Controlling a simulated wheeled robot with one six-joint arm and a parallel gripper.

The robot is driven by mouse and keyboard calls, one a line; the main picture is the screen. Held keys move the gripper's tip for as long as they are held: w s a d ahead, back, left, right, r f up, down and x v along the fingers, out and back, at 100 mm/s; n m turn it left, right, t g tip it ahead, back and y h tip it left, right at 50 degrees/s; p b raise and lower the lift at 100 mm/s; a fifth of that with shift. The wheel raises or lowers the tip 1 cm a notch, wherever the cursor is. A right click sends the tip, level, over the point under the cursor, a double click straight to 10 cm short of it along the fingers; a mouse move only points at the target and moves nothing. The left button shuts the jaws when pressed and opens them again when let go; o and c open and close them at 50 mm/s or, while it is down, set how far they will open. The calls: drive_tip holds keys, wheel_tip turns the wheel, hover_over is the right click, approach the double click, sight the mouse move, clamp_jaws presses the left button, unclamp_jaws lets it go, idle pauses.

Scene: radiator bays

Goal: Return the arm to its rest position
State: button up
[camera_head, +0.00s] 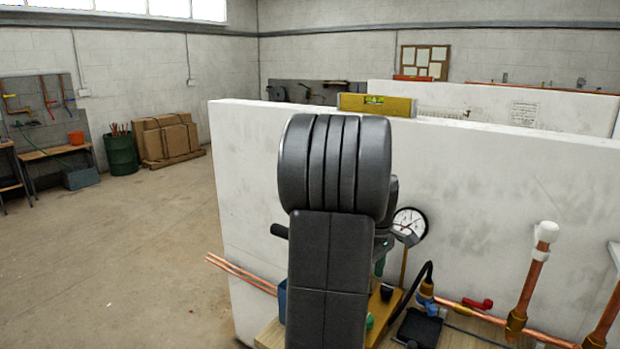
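My dark grey arm fills the middle of the head view, with its large ribbed joint in front of a white wall panel (480,185). The arm hides whatever lies straight behind it. A dark part with a small green light shows at its right edge, and a short dark piece sticks out at its left; I cannot tell what these belong to. My gripper's fingers do not show, so I cannot see whether they hold anything.
A pressure gauge (409,224), copper pipes (526,285), a red-handled valve (478,304) and a black box (419,328) are close on the right. A yellow level (376,105) lies on the panel's top. A green drum (120,152) and cartons (166,137) stand back left; the left floor is clear.

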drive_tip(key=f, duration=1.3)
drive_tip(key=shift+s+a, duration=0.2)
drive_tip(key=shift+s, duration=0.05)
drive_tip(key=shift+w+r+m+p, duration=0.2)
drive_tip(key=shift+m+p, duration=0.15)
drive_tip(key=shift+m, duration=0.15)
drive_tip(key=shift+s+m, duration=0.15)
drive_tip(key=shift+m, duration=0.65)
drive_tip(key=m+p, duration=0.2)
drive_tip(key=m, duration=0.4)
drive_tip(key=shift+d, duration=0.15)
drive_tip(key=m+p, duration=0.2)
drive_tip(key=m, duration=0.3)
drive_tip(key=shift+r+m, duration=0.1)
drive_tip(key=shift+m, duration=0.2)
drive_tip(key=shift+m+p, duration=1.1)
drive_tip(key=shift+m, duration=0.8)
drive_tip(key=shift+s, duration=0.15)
